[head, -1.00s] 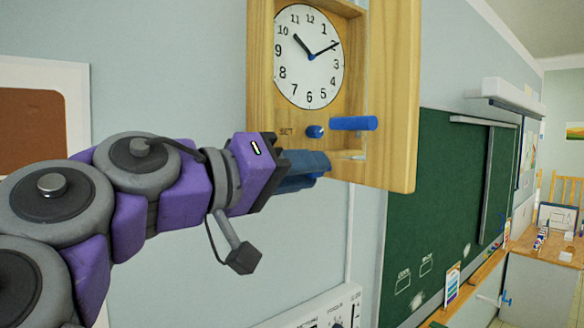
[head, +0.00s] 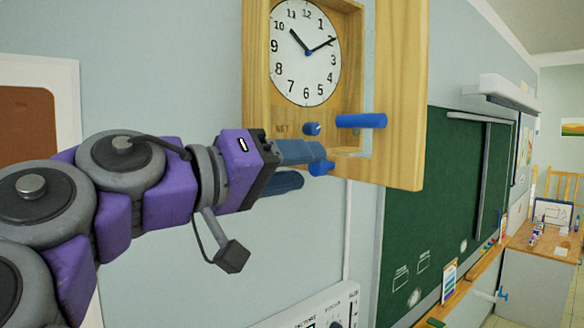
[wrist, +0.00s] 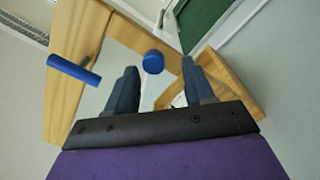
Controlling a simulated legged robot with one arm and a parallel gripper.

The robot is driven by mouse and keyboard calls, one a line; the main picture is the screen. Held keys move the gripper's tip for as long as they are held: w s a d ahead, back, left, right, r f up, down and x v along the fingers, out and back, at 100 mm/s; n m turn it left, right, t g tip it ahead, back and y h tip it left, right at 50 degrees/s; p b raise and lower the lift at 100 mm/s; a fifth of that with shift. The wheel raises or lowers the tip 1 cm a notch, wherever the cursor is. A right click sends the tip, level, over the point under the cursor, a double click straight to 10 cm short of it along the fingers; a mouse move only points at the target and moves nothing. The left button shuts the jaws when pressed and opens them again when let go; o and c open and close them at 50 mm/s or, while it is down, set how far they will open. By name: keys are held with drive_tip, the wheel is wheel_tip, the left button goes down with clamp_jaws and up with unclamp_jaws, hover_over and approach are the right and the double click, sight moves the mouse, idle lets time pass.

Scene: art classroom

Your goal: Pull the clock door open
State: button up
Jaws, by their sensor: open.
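A blue bar handle (head: 362,120) juts out below the dial, beside a small blue knob (head: 312,129) near the SET label. My gripper (head: 300,168) is open just below them, its fingers spread. A blue rounded piece (head: 321,167) shows at the fingertips. In the wrist view, a round blue knob (wrist: 153,62) appears between the fingers, and the bar handle (wrist: 73,70) lies left of them. Contact is unclear.
A green chalkboard (head: 440,200) with a ledge runs along the wall at right. A white panel with dials (head: 315,310) is on the wall below the clock. A brown board (head: 28,135) hangs at left. A desk (head: 545,245) stands far right.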

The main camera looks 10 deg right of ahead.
drive_tip(key=shift+s, duration=0.15)
drive_tip(key=shift+s+a, duration=0.35)
drive_tip(key=shift+a, duration=0.1)
drive_tip(key=p+v, duration=0.2)
drive_tip(key=v, duration=0.4)
drive_tip(key=shift+a, duration=0.4)
drive_tip(key=shift+w+d, duration=0.2)
drive_tip(key=shift+w, duration=0.05)
drive_tip(key=shift+f, duration=0.1)
